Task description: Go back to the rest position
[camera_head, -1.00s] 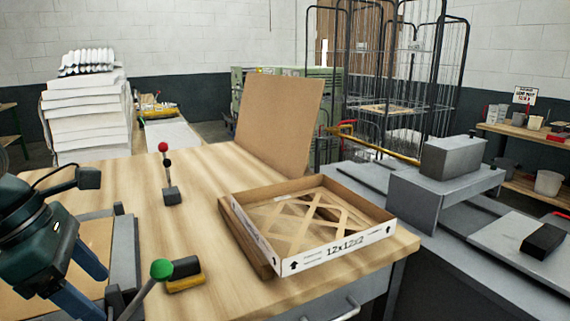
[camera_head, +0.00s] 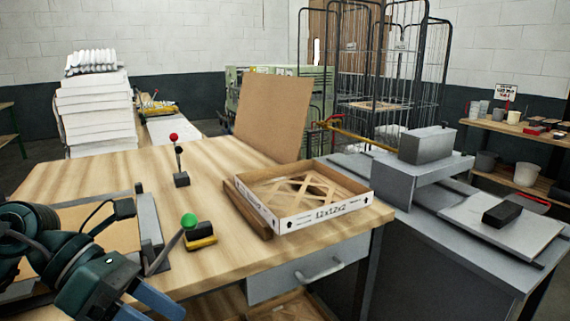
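My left gripper (camera_head: 146,303) is at the lower left in the head view, in front of the wooden table (camera_head: 90,170). Its two blue fingers are spread apart with nothing visible between them. My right gripper is not in view. An open cardboard box marked 12x12x2 (camera_head: 330,209) lies on the table's right part with a lattice-faced filter (camera_head: 290,190) in it. The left gripper is well clear of the box.
A red-knobbed lever (camera_head: 180,178) and a green-knobbed lever (camera_head: 189,221) stand on the table. A brown board (camera_head: 272,112) leans at its back edge. A grey machine (camera_head: 430,190) stands at right, wire cages (camera_head: 390,60) behind. White stacked boxes (camera_head: 95,110) stand at back left.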

